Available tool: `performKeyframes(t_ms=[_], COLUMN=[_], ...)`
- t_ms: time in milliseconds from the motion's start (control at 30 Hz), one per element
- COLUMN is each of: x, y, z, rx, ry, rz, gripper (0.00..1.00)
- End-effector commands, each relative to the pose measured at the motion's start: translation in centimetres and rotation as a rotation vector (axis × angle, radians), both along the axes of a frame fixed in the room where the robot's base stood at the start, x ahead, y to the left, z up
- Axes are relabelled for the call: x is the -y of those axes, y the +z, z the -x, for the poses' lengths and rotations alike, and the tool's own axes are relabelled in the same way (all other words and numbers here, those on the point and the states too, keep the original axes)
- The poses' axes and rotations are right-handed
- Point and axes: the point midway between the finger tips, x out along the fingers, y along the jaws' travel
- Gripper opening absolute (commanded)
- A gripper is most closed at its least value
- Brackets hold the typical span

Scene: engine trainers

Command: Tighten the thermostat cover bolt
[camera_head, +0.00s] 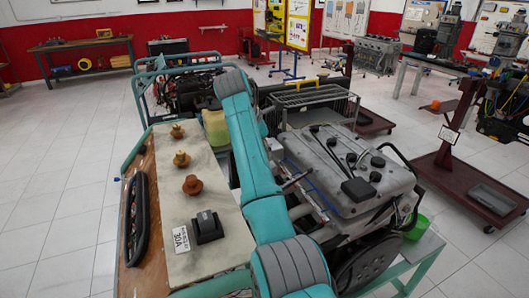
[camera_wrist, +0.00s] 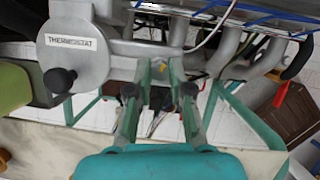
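The grey thermostat cover (camera_wrist: 85,32), labelled THERMOSTAT, is at the upper left of the wrist view. A black round-headed bolt (camera_wrist: 60,80) sticks out at its lower left. My gripper (camera_wrist: 160,80) is open, its two fingers apart and nothing held between them. It is to the right of the bolt in the wrist view and does not touch it. In the head view my teal arm crosses the engine (camera_head: 340,165) and hides the thermostat, the bolt and the gripper.
A yellow-green container (camera_head: 216,128) stands beside my arm; it also shows left of the bolt in the wrist view (camera_wrist: 14,85). Grey pipes (camera_wrist: 235,62) run right of my fingers. A panel (camera_head: 205,245) carries brass-coloured parts (camera_head: 181,159) and a black box (camera_head: 207,227). Floor at left is clear.

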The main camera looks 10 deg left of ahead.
Motion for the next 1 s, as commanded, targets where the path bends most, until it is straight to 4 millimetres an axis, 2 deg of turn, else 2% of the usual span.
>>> performKeyframes(t_ms=[467,1000], x=[-0.05,-0.18], y=[0.07,0.13], z=[-0.04,-0.25], rx=[0.0,0.0], ry=[-0.055,-0.408], rz=[0.0,0.001], gripper=[0.0,0.0])
